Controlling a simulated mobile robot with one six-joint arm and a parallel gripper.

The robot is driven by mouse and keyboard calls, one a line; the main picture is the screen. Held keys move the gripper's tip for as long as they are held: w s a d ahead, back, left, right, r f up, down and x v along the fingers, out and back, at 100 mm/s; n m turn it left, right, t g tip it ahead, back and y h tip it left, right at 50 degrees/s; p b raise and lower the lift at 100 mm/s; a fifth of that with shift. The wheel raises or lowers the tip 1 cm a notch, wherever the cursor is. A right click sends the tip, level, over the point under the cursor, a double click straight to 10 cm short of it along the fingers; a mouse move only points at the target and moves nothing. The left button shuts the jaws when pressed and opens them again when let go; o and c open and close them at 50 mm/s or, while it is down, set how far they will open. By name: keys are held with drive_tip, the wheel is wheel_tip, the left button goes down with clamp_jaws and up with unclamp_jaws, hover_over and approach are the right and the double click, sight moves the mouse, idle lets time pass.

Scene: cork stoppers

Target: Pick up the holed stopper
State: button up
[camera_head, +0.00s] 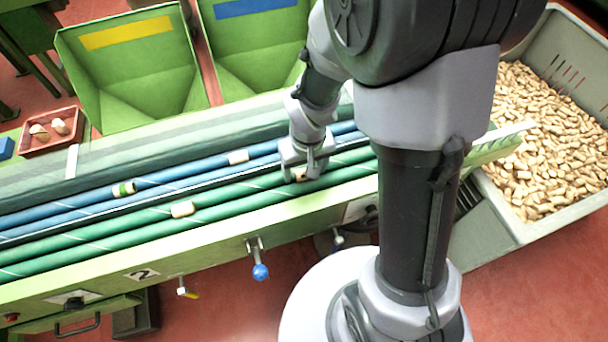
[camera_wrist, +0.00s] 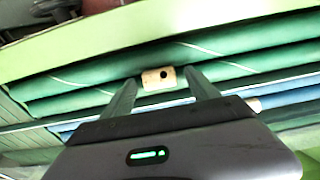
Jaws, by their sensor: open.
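The holed stopper (camera_wrist: 153,79) is a pale tan cork with a dark round hole, lying on the green rollers in the wrist view. In the head view a small part of this stopper (camera_head: 299,175) shows at the fingers, mostly hidden by my gripper. My gripper (camera_wrist: 160,76) is open, its two fingers pointing at the stopper, one towards each end. The stopper lies between or just beyond the fingertips; I cannot tell whether they touch it. In the head view my gripper (camera_head: 305,171) is low over the green rollers.
Other stoppers lie on the rollers: a plain one (camera_head: 182,209) on green, a green-banded one (camera_head: 123,189) and a pale one (camera_head: 238,157) on blue. A grey crate (camera_head: 525,232) full of stoppers stands right. Green bins (camera_head: 130,75) and a red tray (camera_head: 78,139) are behind.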

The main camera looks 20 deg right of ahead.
drive_tip(key=shift+r, duration=0.2)
drive_tip(key=shift+c, duration=1.1)
drive_tip(key=c, duration=1.2)
